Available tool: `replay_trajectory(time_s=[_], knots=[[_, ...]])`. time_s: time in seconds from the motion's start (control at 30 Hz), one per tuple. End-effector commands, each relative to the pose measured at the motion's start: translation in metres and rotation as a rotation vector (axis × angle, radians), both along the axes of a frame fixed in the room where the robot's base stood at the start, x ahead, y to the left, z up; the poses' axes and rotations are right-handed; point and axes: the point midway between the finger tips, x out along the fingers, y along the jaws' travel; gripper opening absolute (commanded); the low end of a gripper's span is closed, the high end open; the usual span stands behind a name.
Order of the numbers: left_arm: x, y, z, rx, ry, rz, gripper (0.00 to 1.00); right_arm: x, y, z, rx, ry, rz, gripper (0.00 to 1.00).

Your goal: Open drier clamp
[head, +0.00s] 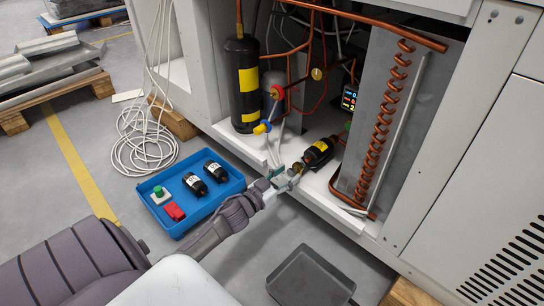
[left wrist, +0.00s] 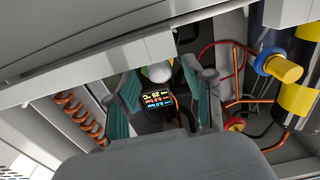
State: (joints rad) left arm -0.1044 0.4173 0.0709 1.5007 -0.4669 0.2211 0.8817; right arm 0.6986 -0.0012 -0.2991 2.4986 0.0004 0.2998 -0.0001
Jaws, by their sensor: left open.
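The drier (head: 320,151), a black cylinder with a yellow label, lies tilted on the floor of the open cabinet, near its front edge. A small brass-coloured fitting (head: 297,168) shows at its near end. I cannot make out the clamp as a separate part. My left gripper (head: 281,180) is at the cabinet's front edge, just short of the drier's near end. In the left wrist view its two teal fingers (left wrist: 163,82) stand apart with nothing clearly held between them. The wrist housing hides much of the lower picture. My right gripper is not in view.
A blue tray (head: 178,222) holds two black cylinders, a green button and a red piece. A grey empty tray (head: 311,278) lies right of my arm. The cabinet holds a black tank (head: 243,84), a copper coil (head: 385,110) and a lit display (head: 349,98).

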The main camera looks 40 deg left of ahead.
Motion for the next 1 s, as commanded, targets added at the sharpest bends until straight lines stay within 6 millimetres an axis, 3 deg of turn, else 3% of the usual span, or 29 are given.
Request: replay_trajectory(time_s=[0.2, 0.4, 0.6, 1.0], knots=[[-0.049, 0.003, -0.001, 0.001, 0.003, -0.001, 0.53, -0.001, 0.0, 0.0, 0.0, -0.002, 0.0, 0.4], [-0.082, 0.006, -0.001, 0.0, 0.002, -0.001, 0.53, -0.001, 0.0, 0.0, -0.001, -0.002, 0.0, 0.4], [-0.094, 0.007, 0.0, 0.0, 0.0, 0.0, 0.53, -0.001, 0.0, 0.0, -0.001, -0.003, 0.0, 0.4], [-0.094, 0.007, 0.0, 0.001, 0.0, -0.001, 0.53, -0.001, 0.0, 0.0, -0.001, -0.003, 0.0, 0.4]])
